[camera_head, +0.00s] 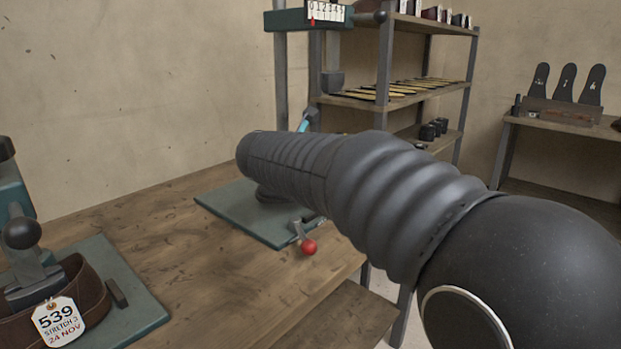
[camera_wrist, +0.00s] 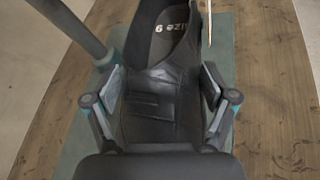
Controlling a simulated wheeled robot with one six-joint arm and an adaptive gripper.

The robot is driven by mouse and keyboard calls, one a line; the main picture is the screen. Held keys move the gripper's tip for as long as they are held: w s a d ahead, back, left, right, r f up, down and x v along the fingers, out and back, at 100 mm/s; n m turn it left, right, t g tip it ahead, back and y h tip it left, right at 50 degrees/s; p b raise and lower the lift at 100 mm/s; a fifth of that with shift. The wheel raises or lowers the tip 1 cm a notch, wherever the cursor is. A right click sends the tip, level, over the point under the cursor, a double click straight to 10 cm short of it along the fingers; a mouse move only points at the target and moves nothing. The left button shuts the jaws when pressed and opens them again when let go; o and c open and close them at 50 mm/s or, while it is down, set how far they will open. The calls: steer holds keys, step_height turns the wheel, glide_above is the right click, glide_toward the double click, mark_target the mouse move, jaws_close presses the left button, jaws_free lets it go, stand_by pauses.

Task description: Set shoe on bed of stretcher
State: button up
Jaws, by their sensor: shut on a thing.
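In the wrist view a black shoe (camera_wrist: 152,80) lies between the two fingers of my gripper (camera_wrist: 160,92), which is shut on its sides. Its opening faces up and the insole reads "size 9". The green bed (camera_wrist: 224,40) of the stretcher shows below and around the shoe; I cannot tell whether the shoe touches it. In the head view the stretcher has a flat green bed (camera_head: 222,206), a lever with a red knob (camera_head: 309,247), an upright column and a numbered scale (camera_head: 326,12) on top. My arm hides the shoe and most of my gripper there.
A second green machine (camera_head: 130,300) at left holds a brown shoe (camera_head: 78,285) tagged "539 STRETCH 3 24 NOV". Both machines stand on a wooden bench (camera_head: 190,255). Shelves (camera_head: 405,100) stand behind, and a side table (camera_head: 560,125) stands at right. The bench between the machines is clear.

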steer(key=shift+f+b, duration=0.3)
steer(key=shift+f, duration=1.65)
steer(key=o, duration=1.3)
steer(key=shift+f, duration=0.1)
steer(key=shift+o, duration=0.2)
